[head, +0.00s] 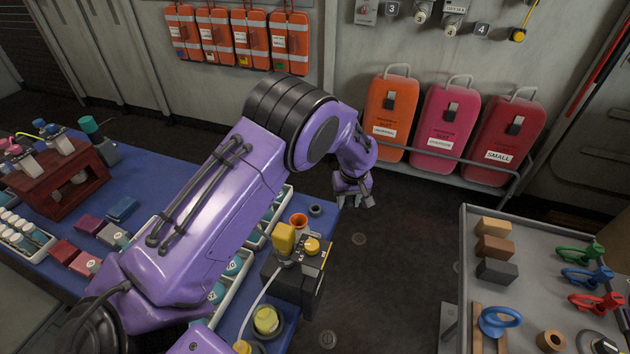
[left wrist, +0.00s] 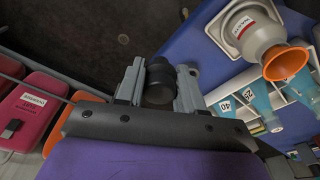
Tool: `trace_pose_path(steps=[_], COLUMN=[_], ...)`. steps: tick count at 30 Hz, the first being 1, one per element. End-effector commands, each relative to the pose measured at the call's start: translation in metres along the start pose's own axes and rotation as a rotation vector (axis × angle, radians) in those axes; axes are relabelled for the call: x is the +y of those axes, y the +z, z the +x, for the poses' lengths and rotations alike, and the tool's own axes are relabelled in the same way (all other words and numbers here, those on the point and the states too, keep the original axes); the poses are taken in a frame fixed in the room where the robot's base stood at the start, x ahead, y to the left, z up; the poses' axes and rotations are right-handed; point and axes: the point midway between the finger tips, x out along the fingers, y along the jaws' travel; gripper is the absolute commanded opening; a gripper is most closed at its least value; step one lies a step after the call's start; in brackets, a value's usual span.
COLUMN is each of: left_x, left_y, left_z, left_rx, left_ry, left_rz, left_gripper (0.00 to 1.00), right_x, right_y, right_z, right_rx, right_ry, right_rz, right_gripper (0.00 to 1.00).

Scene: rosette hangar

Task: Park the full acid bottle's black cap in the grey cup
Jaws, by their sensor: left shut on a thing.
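My left gripper (head: 354,196) hangs past the far right corner of the blue table, above the dark floor. In the left wrist view its two grey fingers (left wrist: 161,85) are shut on a round black cap (left wrist: 159,80). The cap is hard to make out in the head view. A small dark grey round thing (head: 316,210) stands on the table corner beside an orange funnel (head: 299,221); I cannot tell whether it is the grey cup. I cannot pick out the full acid bottle; my left arm hides part of the table. My right gripper is not in view.
A grey waste bottle (left wrist: 247,27) carries the orange funnel, near trays of teal flasks (left wrist: 257,95). A yellow and black device (head: 298,270) stands at the table's right edge. A grey bench (head: 535,270) with blocks and shackles is at right. Open floor lies between.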

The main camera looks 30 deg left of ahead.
Motion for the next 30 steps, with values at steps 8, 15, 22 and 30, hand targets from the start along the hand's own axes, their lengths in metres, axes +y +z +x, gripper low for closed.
trace_pose_path(steps=[8, 15, 22, 30], left_x=[-0.078, -0.086, -0.085, -0.085], left_y=[-0.072, -0.077, -0.075, -0.072], left_z=[0.038, 0.049, 0.064, 0.086], left_rx=[-0.001, -0.001, -0.001, -0.001], left_ry=[-0.031, -0.032, -0.032, -0.031], left_rz=[-0.244, -0.263, -0.261, -0.260], left_gripper=[0.09, 0.09, 0.09, 0.09], right_x=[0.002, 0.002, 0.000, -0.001], right_y=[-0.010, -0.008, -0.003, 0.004], right_z=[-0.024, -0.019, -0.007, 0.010], right_rx=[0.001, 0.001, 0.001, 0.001], right_ry=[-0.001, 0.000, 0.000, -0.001], right_rz=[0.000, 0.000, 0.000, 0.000], right_gripper=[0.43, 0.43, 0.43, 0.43])
